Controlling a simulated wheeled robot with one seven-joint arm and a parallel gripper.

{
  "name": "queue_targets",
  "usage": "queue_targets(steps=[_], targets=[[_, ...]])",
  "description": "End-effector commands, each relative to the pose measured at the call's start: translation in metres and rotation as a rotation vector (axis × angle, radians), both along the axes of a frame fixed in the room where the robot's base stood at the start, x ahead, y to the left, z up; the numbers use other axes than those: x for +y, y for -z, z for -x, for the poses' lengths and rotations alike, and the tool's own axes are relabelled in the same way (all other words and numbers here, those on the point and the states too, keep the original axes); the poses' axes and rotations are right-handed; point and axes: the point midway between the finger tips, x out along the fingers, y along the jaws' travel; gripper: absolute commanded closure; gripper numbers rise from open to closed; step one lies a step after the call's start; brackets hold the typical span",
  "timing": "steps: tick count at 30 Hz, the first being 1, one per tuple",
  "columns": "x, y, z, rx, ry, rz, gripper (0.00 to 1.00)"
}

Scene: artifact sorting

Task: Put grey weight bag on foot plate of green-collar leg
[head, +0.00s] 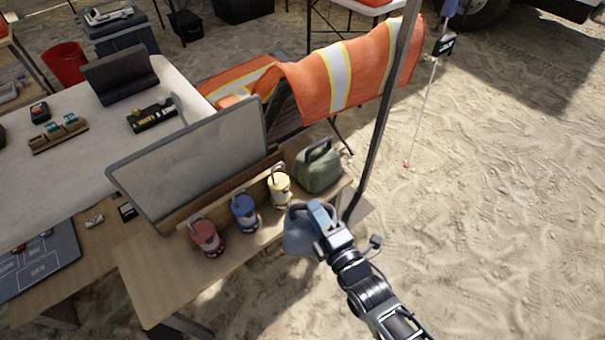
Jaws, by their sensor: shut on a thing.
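My gripper (318,217) is shut on the grey weight bag (299,234), at the right end of the bench. The bag hangs at the gripper's left side, partly hidden by it. A dark upright leg (382,120) rises just right of the bench. At its base a grey foot plate (365,208) shows in part, to the right of the gripper and bag; my gripper hides some of that area. I cannot make out a green collar on this leg. Whether the bag touches anything below is hard to tell.
A green bag (318,172) stands on the bench (155,285) near the leg. Red (207,238), blue (244,212) and yellow (279,188) canisters line the bench before a grey panel (190,165). Open sand lies to the right. An orange vest (310,85) hangs behind.

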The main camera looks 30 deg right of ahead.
Motion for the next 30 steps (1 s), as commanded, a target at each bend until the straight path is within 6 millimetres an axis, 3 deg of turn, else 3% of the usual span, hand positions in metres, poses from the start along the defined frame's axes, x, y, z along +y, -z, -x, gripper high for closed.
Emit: queue_targets(steps=[7, 30], targets=[[-0.020, -0.003, -0.006, -0.015, 0.035, 0.001, 1.00], [-0.015, -0.003, -0.004, -0.016, 0.026, -0.001, 1.00]])
